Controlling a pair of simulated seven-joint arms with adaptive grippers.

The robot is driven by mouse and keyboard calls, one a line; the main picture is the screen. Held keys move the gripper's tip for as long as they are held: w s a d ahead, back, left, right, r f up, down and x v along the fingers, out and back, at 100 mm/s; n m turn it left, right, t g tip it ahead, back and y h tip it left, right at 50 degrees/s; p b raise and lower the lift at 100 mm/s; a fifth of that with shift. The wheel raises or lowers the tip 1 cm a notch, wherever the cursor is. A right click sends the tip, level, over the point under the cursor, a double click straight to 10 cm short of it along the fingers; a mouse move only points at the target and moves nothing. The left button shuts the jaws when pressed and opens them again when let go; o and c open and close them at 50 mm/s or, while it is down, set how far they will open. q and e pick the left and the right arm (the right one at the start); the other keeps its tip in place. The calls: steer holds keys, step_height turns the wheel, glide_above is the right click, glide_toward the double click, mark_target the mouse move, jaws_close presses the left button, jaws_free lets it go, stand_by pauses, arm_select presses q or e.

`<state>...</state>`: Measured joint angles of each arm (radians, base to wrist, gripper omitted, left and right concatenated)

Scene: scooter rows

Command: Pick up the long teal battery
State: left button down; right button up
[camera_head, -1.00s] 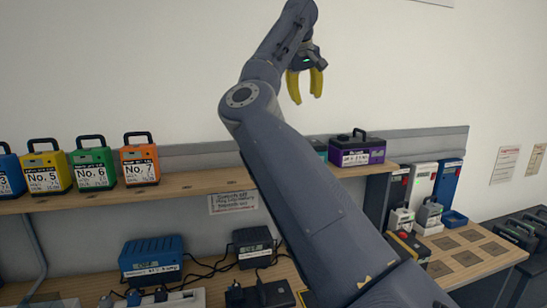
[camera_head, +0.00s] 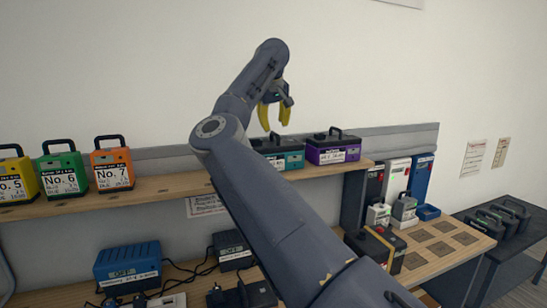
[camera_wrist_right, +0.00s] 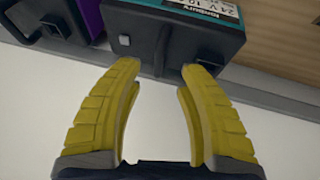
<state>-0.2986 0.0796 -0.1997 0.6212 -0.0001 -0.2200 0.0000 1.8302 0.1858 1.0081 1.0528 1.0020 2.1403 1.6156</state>
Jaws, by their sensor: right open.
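The long teal battery (camera_head: 291,161), with a black top and handle, stands on the upper shelf just left of the purple battery (camera_head: 333,153). My arm hides part of its left side in the head view. My right gripper (camera_head: 274,130) has yellow fingers and is open and empty, above the teal battery in the head view. In the right wrist view, the dark end of the teal battery (camera_wrist_right: 178,38) with its white label lies just beyond the open fingertips (camera_wrist_right: 160,78), not clearly between them. My left gripper is not in view.
The purple battery also shows in the right wrist view (camera_wrist_right: 88,16), close beside the teal one. Numbered yellow, green and orange batteries (camera_head: 113,168) stand farther left on the shelf (camera_head: 160,188). Chargers and cables (camera_head: 128,268) fill the bench below. The wall rises behind the shelf.

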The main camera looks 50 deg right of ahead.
mark_target(275, 133)
steer(key=shift+x, duration=2.75)
jaws_close()
steer(key=shift+s, duration=0.1)
steer(key=shift+r, duration=0.1)
